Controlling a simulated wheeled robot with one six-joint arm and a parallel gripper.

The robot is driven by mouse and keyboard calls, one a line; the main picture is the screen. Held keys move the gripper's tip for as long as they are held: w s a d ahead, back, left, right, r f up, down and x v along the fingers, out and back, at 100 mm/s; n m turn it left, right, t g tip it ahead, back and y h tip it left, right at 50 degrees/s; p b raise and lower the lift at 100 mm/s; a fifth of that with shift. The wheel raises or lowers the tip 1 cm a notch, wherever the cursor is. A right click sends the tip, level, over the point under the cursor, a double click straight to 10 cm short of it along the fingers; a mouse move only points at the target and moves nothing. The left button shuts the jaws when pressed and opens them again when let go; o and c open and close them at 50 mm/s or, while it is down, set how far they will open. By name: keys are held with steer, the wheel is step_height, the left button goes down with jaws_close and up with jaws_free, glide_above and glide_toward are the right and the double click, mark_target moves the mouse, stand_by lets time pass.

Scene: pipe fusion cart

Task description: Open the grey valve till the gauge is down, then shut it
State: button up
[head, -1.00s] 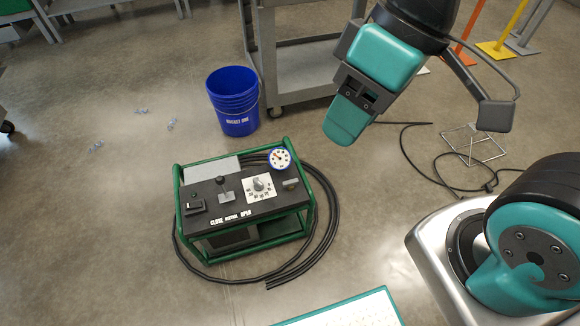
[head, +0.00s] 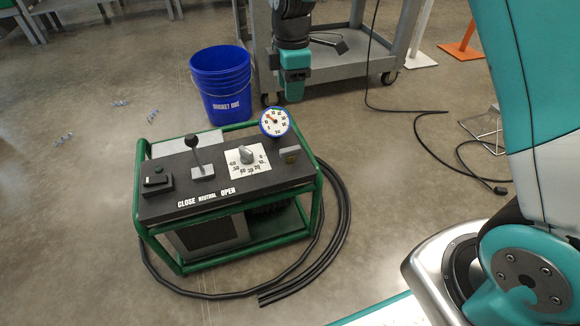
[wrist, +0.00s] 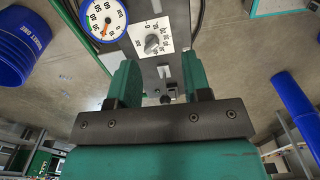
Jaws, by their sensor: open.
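The dark cart top in the green frame (head: 140,190) carries a blue-rimmed gauge (head: 275,122), also upper left in the wrist view (wrist: 103,18). Its needle is off to one side; I cannot read its value surely. A small grey bar handle (head: 289,152), apparently the grey valve, sits right of the numbered white plate with its round grey knob (head: 246,155). My gripper (head: 293,88) is open and empty, above and behind the cart, apart from the handle.
A black lever (head: 197,155) stands up left of the knob plate. A blue bucket (head: 222,85) is behind the cart, with a grey shelf trolley (head: 340,65) behind my gripper. Black hoses (head: 335,225) loop round the cart's right and front.

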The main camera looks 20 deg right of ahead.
mark_target(290, 148)
steer(key=f+b, duration=0.2)
steer(key=f, duration=0.4)
steer(key=f+b, duration=0.2)
steer(key=f, duration=0.5)
steer(key=w+f+b, duration=0.1)
steer(key=f+b, duration=0.2)
steer(key=f, duration=0.3)
steer(key=shift+d+f, duration=0.1)
steer(key=shift+f, duration=0.2)
jaws_close()
